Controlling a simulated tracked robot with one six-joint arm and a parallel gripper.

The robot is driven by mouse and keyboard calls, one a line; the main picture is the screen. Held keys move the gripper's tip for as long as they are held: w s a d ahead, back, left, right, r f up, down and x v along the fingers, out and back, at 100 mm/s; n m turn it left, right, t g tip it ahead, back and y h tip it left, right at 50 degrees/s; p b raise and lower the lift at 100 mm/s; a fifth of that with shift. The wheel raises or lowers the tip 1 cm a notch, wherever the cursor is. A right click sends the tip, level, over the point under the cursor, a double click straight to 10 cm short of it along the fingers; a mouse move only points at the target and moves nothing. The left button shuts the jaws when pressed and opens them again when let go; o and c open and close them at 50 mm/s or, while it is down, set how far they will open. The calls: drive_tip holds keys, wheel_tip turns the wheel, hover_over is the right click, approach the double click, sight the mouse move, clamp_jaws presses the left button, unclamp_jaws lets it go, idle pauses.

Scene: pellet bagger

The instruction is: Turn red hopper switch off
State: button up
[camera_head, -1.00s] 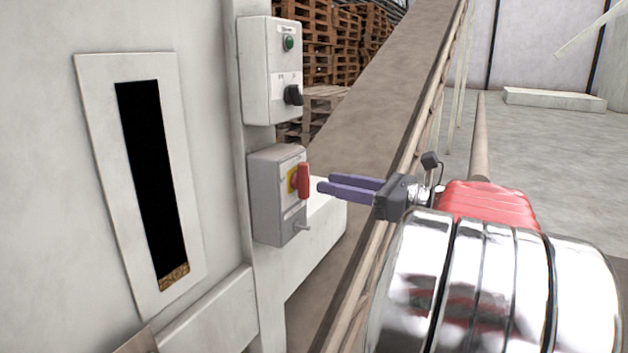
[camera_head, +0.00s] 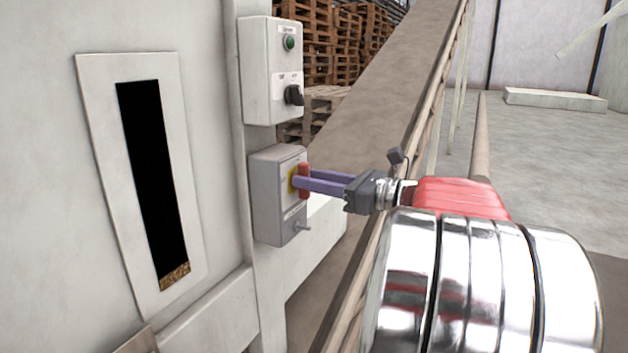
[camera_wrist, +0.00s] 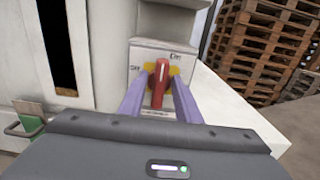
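The red switch handle (camera_head: 304,173) sits on a yellow plate on the front of a grey box (camera_head: 268,206) fixed to the machine's edge. In the wrist view the red handle (camera_wrist: 160,82) stands upright, with "On" lettering above it and "Off" lettering to its left. My gripper (camera_head: 302,180) has its purple fingers at the switch. In the wrist view the fingers of my gripper (camera_wrist: 159,96) are apart, one on each side of the handle. I cannot tell whether they touch it. The lower part of the yellow plate is hidden.
Above is a white control box (camera_head: 270,75) with a green button (camera_head: 289,43) and a black knob (camera_head: 293,95). A slanted conveyor (camera_head: 385,75) runs behind my gripper. Stacked pallets (camera_head: 335,40) stand at the back.

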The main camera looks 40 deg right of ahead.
drive_tip(key=shift+d, duration=0.1)
drive_tip(key=c, duration=0.4)
drive_tip(key=shift+o, duration=0.2)
drive_tip(key=shift+n, duration=0.4)
drive_tip(key=n, duration=1.1)
drive_tip(key=a+f+n, duration=0.1)
drive_tip(key=n, duration=0.5)
drive_tip(key=shift+s, duration=0.2)
drive_tip(key=shift+f, duration=0.1)
